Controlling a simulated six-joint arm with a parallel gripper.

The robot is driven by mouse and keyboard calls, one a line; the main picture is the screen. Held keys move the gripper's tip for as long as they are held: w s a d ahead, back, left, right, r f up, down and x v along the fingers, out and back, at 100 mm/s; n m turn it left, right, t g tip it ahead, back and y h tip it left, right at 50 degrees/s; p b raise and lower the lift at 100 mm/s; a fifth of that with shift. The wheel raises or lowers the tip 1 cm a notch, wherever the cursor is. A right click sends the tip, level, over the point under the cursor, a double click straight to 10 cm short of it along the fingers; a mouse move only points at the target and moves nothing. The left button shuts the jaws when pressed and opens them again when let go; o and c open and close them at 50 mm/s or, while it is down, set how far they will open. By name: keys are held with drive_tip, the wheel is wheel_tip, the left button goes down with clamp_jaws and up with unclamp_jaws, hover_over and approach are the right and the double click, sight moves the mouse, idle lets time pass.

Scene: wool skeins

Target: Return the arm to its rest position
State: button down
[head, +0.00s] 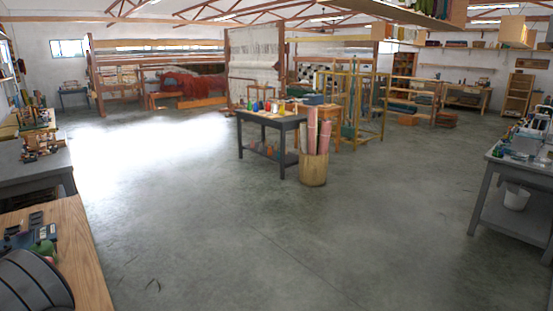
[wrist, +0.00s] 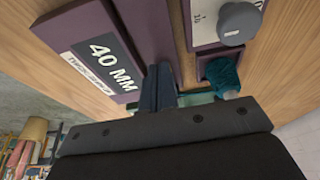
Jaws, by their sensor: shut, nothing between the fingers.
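My gripper (wrist: 158,82) shows in the wrist view, its wide dark body filling the bottom and its fingers shut with nothing between them. The fingers point toward a purple board or fixture (wrist: 178,45) on a wooden surface (wrist: 60,55). I cannot tell whether they touch it. A dark label reading "40 MM" (wrist: 105,52) is on a purple panel to the left of the fingers. A teal piece (wrist: 222,74) is just right of them, and a grey knob (wrist: 238,24) on a white plate is above that. My gripper cannot be made out in the head view.
In the head view, a wooden tabletop (head: 70,232) with small dark items is at the lower left. A dark table (head: 270,118) with small coloured items and a basket of pink rolls (head: 313,170) stand mid-room. A grey bench (head: 520,165) is at right. The concrete floor is largely clear.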

wheel_tip(320, 180, up, 8)
wheel_tip(320, 180, down, 9)
drive_tip(key=shift+r, duration=0.1)
drive_tip(key=shift+s+d+r, duration=0.15)
drive_tip(key=shift+s+d, duration=0.2)
drive_tip(key=shift+s, duration=0.1)
wheel_tip(320, 180, up, 9)
drive_tip(key=s+f+n, duration=0.1)
drive_tip(key=s+a+f, duration=0.1)
drive_tip(key=f, duration=0.1)
drive_tip(key=s+a+f+n+y, duration=0.1)
drive_tip(key=s+f, duration=0.1)
drive_tip(key=shift+a+f+n, duration=0.15)
drive_tip(key=shift+a+n, duration=0.1)
drive_tip(key=shift+n, duration=0.05)
idle(1.0)
